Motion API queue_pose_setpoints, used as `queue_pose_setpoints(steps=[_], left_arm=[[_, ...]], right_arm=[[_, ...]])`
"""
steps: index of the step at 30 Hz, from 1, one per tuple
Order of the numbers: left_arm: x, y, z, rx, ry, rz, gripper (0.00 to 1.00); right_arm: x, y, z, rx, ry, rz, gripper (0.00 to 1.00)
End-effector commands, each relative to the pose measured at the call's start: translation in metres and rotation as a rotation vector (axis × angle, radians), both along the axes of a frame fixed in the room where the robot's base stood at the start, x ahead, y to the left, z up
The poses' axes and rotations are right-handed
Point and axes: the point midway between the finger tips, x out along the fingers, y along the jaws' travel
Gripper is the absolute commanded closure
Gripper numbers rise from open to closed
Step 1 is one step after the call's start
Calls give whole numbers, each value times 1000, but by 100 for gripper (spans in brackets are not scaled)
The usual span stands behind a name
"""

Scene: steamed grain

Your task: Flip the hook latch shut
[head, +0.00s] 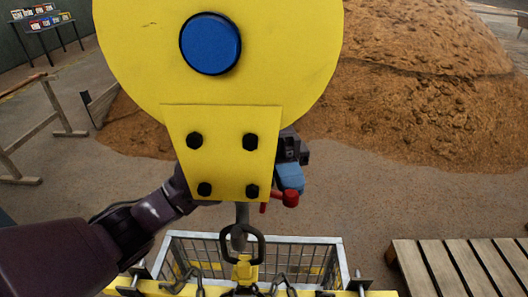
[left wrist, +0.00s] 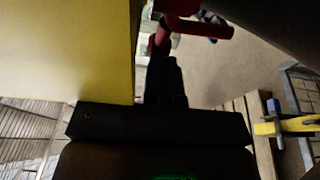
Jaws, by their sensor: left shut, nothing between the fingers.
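The yellow hoist block (head: 222,130) with a blue round cap (head: 210,43) hangs in front of me. It also fills the left of the left wrist view (left wrist: 60,45). Below it, the grey hook (head: 241,215) meets a dark ring (head: 262,245). The red latch lever (head: 288,198) sticks out right of the hook's shank; a red bar also shows in the left wrist view (left wrist: 200,28). My left arm passes behind the block. My left gripper (head: 290,160) is shut and empty, just above the lever; whether it touches is unclear. My right gripper is out of view.
A wire-mesh basket (head: 200,245) with a yellow beam (head: 150,288) and chains stands below the hook. A wooden pallet (head: 440,265) lies at lower right. A brown grain heap (head: 420,95) is behind. Wooden barriers (head: 50,105) stand at left.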

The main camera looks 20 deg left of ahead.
Motion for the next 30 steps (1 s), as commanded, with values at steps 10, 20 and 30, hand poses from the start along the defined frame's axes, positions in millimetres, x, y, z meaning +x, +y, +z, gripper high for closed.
queue_pose_setpoints(steps=[10,20,30], left_arm=[[14,8,0,1,1,4,100],[62,37,-6,5,5,0,100],[88,53,-4,2,4,0,100]], right_arm=[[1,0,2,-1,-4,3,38],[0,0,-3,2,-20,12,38],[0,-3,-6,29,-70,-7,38]])
